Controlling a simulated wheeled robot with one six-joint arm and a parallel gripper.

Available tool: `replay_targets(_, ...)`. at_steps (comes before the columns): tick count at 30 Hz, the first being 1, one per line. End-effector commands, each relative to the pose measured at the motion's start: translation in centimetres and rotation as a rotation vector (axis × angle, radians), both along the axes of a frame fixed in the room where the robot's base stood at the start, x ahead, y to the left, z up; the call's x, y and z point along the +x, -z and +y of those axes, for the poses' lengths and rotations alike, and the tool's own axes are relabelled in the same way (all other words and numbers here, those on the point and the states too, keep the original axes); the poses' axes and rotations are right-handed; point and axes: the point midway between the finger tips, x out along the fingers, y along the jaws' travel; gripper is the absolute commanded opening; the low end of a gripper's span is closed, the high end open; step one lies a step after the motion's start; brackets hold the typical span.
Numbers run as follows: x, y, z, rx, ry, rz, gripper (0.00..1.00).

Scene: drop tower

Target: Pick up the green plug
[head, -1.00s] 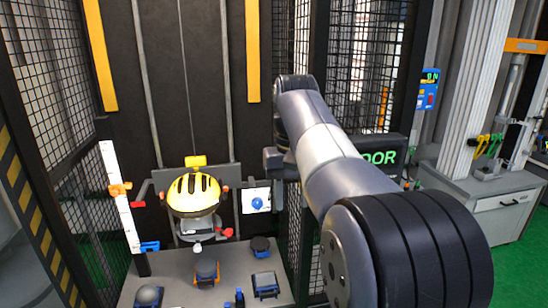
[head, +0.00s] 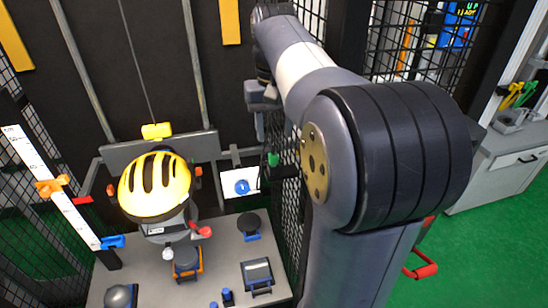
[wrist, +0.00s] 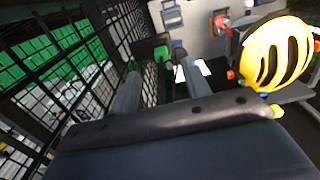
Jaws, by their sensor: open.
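A small green piece that looks like the green plug (head: 273,159) shows beside the black mesh panel, just right of the white display card. It also shows in the wrist view as a green block (wrist: 161,53) near the mesh, beyond my fingertips. My gripper (head: 261,128) hangs above it and slightly left in the head view. In the wrist view my gripper's two fingers (wrist: 162,78) are spread, with nothing held between them. The plug's lower part and what it sits on are not clear.
A yellow helmet (head: 155,187) on a drop carriage stands left. A grey table (head: 215,275) below carries several dark pads and blue pieces. The mesh panel (wrist: 105,45) runs close beside my fingers. A bench with tools (head: 500,165) stands at right.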

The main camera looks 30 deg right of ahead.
Motion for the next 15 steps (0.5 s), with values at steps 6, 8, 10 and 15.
replay_targets(6, 0.1, 1.7, 0.0, 0.0, 0.0, 0.002, 0.45)
replay_targets(8, 0.1, 2.3, 0.0, 0.001, 0.0, 0.005, 0.45)
replay_targets(10, 0.3, 3.3, 0.1, 0.001, 0.0, 0.007, 0.45)
replay_targets(15, 0.4, 5.8, 0.1, 0.001, 0.001, 0.004, 0.45)
